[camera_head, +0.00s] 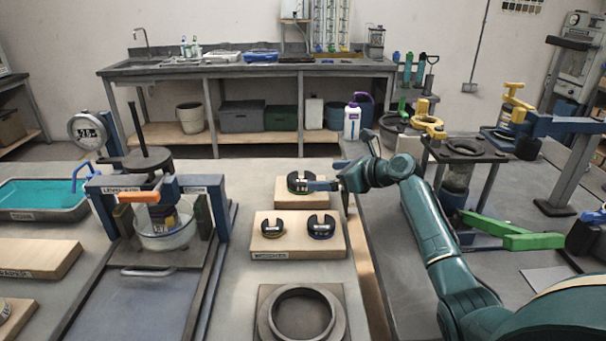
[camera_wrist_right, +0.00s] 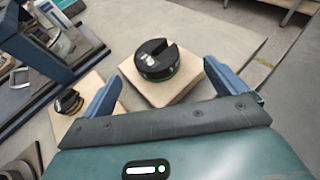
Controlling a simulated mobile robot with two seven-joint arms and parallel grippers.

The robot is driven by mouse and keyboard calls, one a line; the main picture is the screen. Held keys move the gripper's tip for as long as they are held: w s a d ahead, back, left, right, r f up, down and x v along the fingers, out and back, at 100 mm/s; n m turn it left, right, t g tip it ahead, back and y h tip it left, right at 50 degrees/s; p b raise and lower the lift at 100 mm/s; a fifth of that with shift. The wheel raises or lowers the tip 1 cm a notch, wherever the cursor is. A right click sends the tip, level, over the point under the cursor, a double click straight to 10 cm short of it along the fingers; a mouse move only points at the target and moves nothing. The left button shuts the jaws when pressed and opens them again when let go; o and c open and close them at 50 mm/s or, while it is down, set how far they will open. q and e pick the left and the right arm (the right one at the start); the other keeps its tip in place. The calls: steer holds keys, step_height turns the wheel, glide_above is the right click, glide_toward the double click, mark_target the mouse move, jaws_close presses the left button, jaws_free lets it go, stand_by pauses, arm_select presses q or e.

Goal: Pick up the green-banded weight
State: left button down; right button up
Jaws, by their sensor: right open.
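The green-banded weight (camera_head: 299,183) is a dark slotted disc on the far wooden block. In the right wrist view the weight (camera_wrist_right: 157,62) shows its green lower band, a white label and its slot. My right gripper (camera_head: 322,186) is at the right side of this weight in the head view. In the right wrist view its blue fingers (camera_wrist_right: 160,80) are wide apart and empty, with the weight just beyond and between their tips. I cannot tell whether a finger touches it. My left gripper is not in view.
A nearer wooden block (camera_head: 260,245) labelled for weights holds two more slotted weights, one orange-banded (camera_head: 272,228) and one blue-banded (camera_head: 321,227). A ring-shaped fixture (camera_head: 334,306) lies in front. The lever frame (camera_head: 215,215) stands to the left, with grey tabletop between.

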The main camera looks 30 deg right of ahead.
mark_target(306, 179)
steer(key=shift+w+a+f, duration=0.1)
steer(key=shift+w, duration=0.25)
steer(key=x, duration=0.4)
steer(key=b+x, duration=0.1)
steer(key=x, duration=0.1)
steer(key=shift+s+a+f, duration=0.25)
steer(key=shift+s+a, duration=0.05)
steer(key=shift+a, duration=0.05)
steer(key=shift+w+a+f, duration=0.1)
steer(key=shift+w+a, duration=0.05)
steer(key=shift+w, duration=0.15)
